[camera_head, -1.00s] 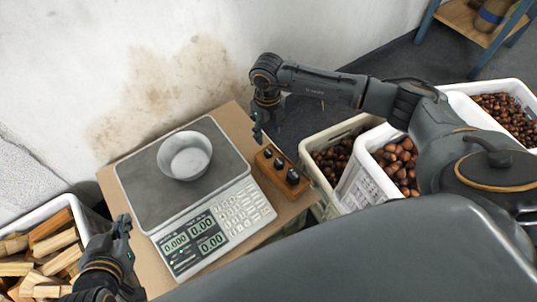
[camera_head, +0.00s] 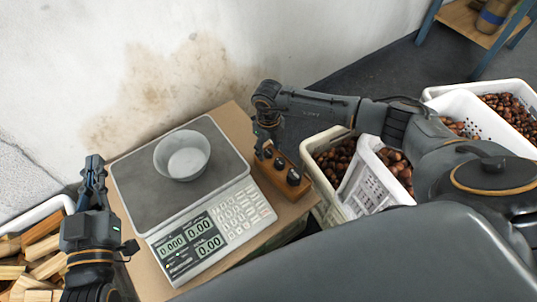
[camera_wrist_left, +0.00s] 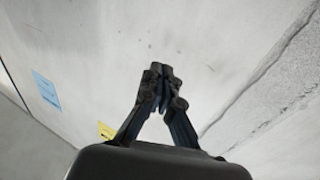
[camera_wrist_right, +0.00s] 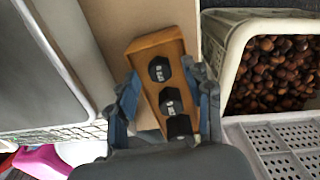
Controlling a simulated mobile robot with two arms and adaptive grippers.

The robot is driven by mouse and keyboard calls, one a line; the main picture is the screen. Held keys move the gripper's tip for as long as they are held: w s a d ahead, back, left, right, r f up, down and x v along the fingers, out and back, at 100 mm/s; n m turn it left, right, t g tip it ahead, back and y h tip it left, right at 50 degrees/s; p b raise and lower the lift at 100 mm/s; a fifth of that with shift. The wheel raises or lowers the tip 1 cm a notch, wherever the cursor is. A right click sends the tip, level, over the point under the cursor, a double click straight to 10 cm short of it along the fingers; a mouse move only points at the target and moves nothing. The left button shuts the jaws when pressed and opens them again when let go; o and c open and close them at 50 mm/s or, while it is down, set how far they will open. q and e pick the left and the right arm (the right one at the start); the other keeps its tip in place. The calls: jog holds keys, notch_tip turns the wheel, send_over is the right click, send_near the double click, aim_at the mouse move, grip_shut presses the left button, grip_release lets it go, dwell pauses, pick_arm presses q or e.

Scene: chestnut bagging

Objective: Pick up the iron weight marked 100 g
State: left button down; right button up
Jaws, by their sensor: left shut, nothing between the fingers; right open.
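A wooden block (camera_head: 281,182) at the right edge of the table holds three dark iron weights in a row. The far weight (camera_head: 268,152), middle weight (camera_head: 279,163) and near weight (camera_head: 293,177) also show in the right wrist view, where their pale labels are too small to read surely. I cannot tell which is the 100 g one. My right gripper (camera_wrist_right: 163,88) is open and empty above the block, its fingers on either side of the row; in the head view (camera_head: 262,150) it hangs at the far end. My left gripper (camera_head: 94,163) is shut and empty, left of the scale.
The scale (camera_head: 137,190) with a metal bowl (camera_head: 182,155) fills most of the table (camera_head: 235,118). Crates of chestnuts (camera_head: 345,208) stand right of the table. A crate of firewood (camera_head: 66,203) stands at the left. The stained wall (camera_head: 150,60) is behind.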

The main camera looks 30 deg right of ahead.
jog(key=shift+f, duration=0.3)
grip_shut()
pick_arm(q)
jog(key=shift+r+t, duration=0.4)
jog(key=shift+r, duration=0.15)
jog(key=shift+f, duration=0.1)
pick_arm(e)
jog(key=shift+r, duration=0.2)
